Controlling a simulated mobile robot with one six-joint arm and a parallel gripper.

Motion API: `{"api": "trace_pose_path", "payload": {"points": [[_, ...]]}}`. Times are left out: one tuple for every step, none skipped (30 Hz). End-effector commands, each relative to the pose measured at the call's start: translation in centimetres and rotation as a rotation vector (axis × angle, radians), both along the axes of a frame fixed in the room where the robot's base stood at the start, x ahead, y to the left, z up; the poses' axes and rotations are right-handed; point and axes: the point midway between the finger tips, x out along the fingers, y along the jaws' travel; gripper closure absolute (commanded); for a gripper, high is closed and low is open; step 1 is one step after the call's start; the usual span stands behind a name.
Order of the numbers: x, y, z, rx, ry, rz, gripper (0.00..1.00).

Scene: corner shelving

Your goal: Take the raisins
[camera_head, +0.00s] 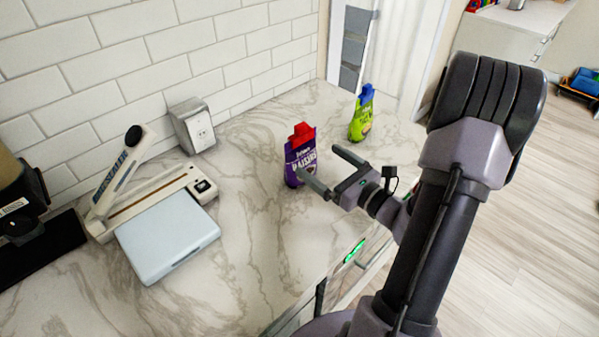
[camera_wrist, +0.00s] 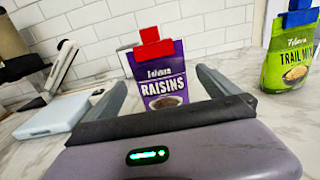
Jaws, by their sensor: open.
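The raisins are a purple bag (camera_head: 299,157) with a red clip on top, standing upright on the marble counter. In the wrist view the raisins bag (camera_wrist: 160,78) faces me with its label readable, near the middle of the picture. My gripper (camera_head: 322,170) is open and level with the bag, its fingers pointing at it. In the wrist view my gripper's fingers (camera_wrist: 160,90) appear on either side of the bag's lower part. I cannot tell whether the bag is fully between the fingertips, and nothing shows the fingers touching it.
Counter between is clear.

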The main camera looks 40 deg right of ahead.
Motion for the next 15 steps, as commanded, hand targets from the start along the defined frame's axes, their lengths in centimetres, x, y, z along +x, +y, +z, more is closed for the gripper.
{"api": "trace_pose_path", "payload": {"points": [[1.0, 0.2, -0.1, -0.003, -0.001, 0.004, 0.00], [1.5, 0.3, -0.1, -0.002, -0.001, 0.004, 0.00], [2.0, 0.3, -0.1, -0.002, 0.000, 0.004, 0.00], [2.3, 0.3, 0.0, -0.002, 0.000, 0.003, 0.00], [2.5, 0.3, 0.0, -0.002, 0.000, 0.002, 0.00], [2.9, 0.4, 0.0, -0.002, 0.000, 0.003, 0.00], [3.4, 0.5, 0.0, -0.003, -0.001, 0.004, 0.00], [4.0, 0.6, 0.1, -0.005, -0.003, 0.005, 0.00], [4.8, 0.8, 0.1, -0.004, -0.001, 0.007, 0.00], [5.5, 0.9, 0.1, -0.004, -0.002, 0.006, 0.00], [6.1, 1.0, 0.2, -0.004, -0.002, 0.006, 0.00], [6.8, 1.0, 0.3, -0.003, -0.001, 0.006, 0.00], [7.2, 1.0, 0.3, -0.002, 0.000, 0.004, 0.00], [7.5, 1.1, 0.3, -0.003, 0.000, 0.005, 0.00], [7.8, 1.1, 0.4, -0.002, 0.000, 0.003, 0.00]]}}
